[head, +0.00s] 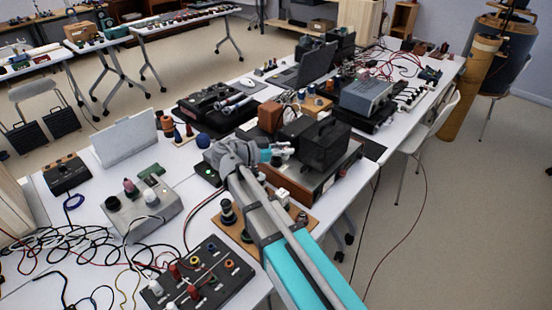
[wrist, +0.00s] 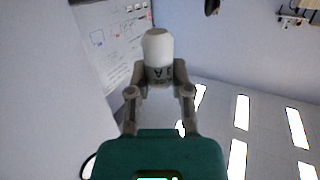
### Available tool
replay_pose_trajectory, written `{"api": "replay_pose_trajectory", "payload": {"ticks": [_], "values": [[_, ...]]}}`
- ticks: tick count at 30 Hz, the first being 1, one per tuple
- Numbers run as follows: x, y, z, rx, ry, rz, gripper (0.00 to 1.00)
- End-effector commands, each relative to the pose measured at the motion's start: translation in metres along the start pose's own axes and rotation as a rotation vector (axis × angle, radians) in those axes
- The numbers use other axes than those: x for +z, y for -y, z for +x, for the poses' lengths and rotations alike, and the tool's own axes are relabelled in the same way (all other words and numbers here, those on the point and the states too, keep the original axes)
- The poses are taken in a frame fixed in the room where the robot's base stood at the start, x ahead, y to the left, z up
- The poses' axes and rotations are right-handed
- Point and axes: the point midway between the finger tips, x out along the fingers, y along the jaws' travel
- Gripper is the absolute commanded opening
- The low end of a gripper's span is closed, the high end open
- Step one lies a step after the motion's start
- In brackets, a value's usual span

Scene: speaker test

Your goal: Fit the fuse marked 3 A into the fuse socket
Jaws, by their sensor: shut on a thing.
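My gripper (wrist: 159,82) is shut on a pale cylindrical fuse (wrist: 158,48) with a rounded white top and a darker grey band. Dark lettering on the band shows upside down between the fingertips; an A is legible, and the other character looks like a 3. In the head view my gripper (head: 283,151) is small, raised beside the black box on the equipment at the centre. The fuse is too small to make out clearly there. I cannot tell which fitting is the fuse socket; a wooden board with dark round fittings (head: 228,213) lies partly behind my arm.
A grey box with knobs (head: 143,208) and a black panel with coloured terminals (head: 200,278) stand at left and front. Loose cables (head: 75,245) cover the left table. The black box (head: 325,146) stands close to my gripper. The wrist view faces walls and ceiling lights.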

Motion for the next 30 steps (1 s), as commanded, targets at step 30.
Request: {"api": "replay_pose_trajectory", "payload": {"ticks": [30], "values": [[0.081, 0.119, 0.031, -0.001, 0.000, 0.000, 0.00]]}}
